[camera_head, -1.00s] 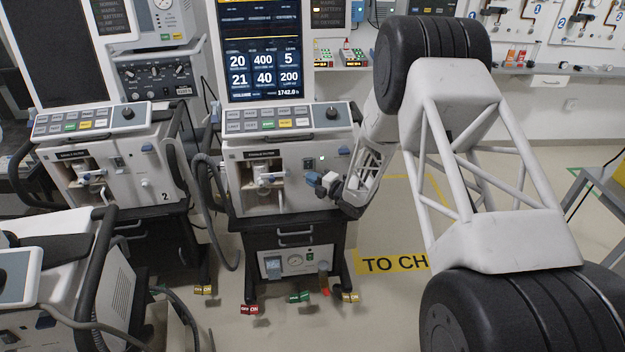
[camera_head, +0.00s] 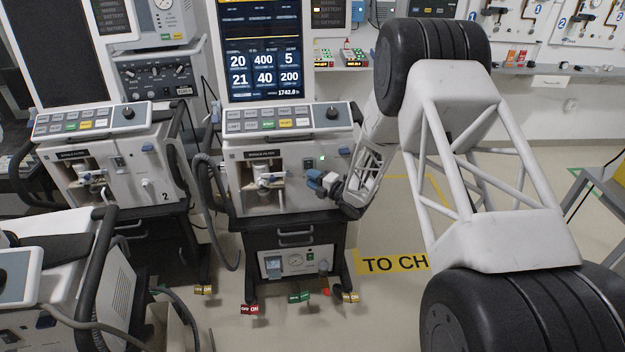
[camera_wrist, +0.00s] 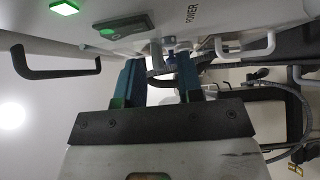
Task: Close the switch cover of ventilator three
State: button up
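The middle ventilator (camera_head: 290,190) stands beside the one marked 2; I see no number on it. A small dark switch piece (camera_head: 308,164) is on its front, left of a lit green lamp (camera_head: 322,158). In the wrist view a flat grey-green plate (camera_wrist: 125,24), probably the switch and its cover, lies near the green lamp (camera_wrist: 64,7) and the word POWER. I cannot tell whether the cover is up or down. My gripper (camera_head: 316,181) is at the lower right of this front. In the wrist view its blue fingers (camera_wrist: 160,78) are apart, with nothing clearly held.
Light fittings and a hose (camera_wrist: 180,62) show beyond and between the fingertips. A dark handle (camera_wrist: 55,68) projects at the left of the wrist view. Ventilator 2 (camera_head: 130,175) stands to the left, and open floor (camera_head: 395,225) lies to the right.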

jog(key=v, duration=0.7)
jog(key=shift+s+d, duration=0.25)
jog(key=shift+r, duration=0.1)
dwell(0.4)
jog(key=s+d+r+m+h, duration=0.1)
jog(key=d+r+m+h, duration=0.1)
jog(key=r+m+h, duration=0.35)
jog(key=s+d+r+m+h, duration=0.1)
jog(key=d+r+m+h, duration=0.15)
jog(key=r, duration=0.55)
jog(key=s+d+r+m+g+h, duration=0.1)
jog(key=s+d+r+m+h, duration=0.35)
jog(key=s+r+m, duration=0.45)
jog(key=s+r+m+g, duration=0.2)
jog(key=s+r+m, duration=0.1)
jog(key=s, duration=1)
jog(key=s+a+r+m+g+h, duration=0.1)
jog(key=s+r+m+g, duration=0.2)
jog(key=s, duration=0.9)
jog(key=s+a+r+m+g, duration=0.1)
jog(key=s+r+m+g, duration=0.2)
jog(key=s, duration=1)
jog(key=shift+s+m, duration=0.3)
jog(key=shift+m, duration=0.8)
